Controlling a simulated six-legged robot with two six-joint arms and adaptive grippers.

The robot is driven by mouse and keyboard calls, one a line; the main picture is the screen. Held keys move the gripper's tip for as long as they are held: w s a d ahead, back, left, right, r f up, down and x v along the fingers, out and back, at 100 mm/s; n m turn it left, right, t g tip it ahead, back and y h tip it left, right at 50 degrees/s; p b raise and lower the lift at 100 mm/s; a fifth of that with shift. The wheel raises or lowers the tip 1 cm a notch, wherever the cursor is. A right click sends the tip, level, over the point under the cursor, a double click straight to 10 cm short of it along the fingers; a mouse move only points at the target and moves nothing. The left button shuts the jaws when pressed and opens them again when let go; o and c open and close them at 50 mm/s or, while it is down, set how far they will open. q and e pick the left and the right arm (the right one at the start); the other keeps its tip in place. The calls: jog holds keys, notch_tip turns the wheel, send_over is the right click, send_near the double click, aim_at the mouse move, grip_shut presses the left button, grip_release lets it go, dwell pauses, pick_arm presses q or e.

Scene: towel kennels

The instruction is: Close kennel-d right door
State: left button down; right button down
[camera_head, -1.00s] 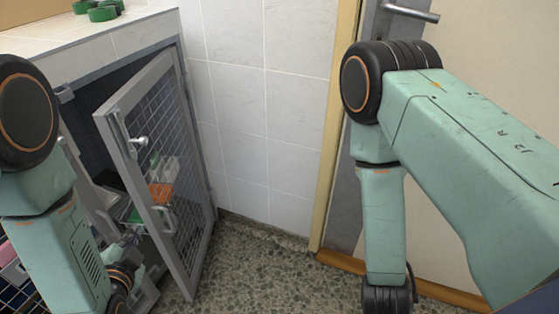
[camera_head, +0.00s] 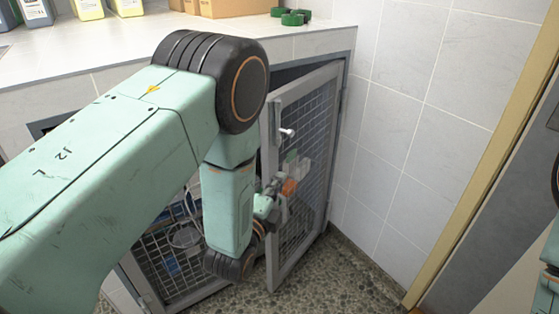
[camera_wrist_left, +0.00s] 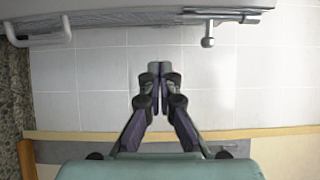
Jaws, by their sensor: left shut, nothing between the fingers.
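The kennel's right door (camera_head: 312,140), grey-framed with wire mesh, stands ajar at the right end of the kennel block in the head view. It has a latch knob (camera_head: 288,133) on its free-edge frame. My left gripper (camera_head: 272,190) is close to that free edge, partly hidden by my own arm. In the left wrist view my left gripper (camera_wrist_left: 153,68) is shut and empty. The door frame (camera_wrist_left: 130,22) crosses the top there, with its handle (camera_wrist_left: 40,30) and knob (camera_wrist_left: 208,42); the fingertips appear just below it. My right gripper is out of view.
The tiled counter (camera_head: 120,55) above the kennels holds green rings (camera_head: 291,17), bottles (camera_head: 88,8) and a box (camera_head: 240,8). A tiled wall (camera_head: 410,120) stands at right. Speckled floor (camera_head: 340,270) is open before the door. Part of my right arm shows at the right edge.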

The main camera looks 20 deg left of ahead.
aim_at(278, 158)
pick_arm(q)
jog(key=shift+w+a+b, duration=0.5)
jog(key=shift+w+b, duration=0.1)
jog(key=shift+w, duration=0.95)
jog(key=shift+w+a+b, duration=0.45)
jog(key=shift+w+b, duration=0.1)
jog(key=shift+w, duration=1)
jog(key=shift+w+a+b, duration=0.5)
jog(key=shift+w+b, duration=0.1)
jog(key=shift+w, duration=0.95)
jog(key=w+a, duration=0.4)
jog(key=a, duration=0.5)
jog(key=shift+f, duration=0.1)
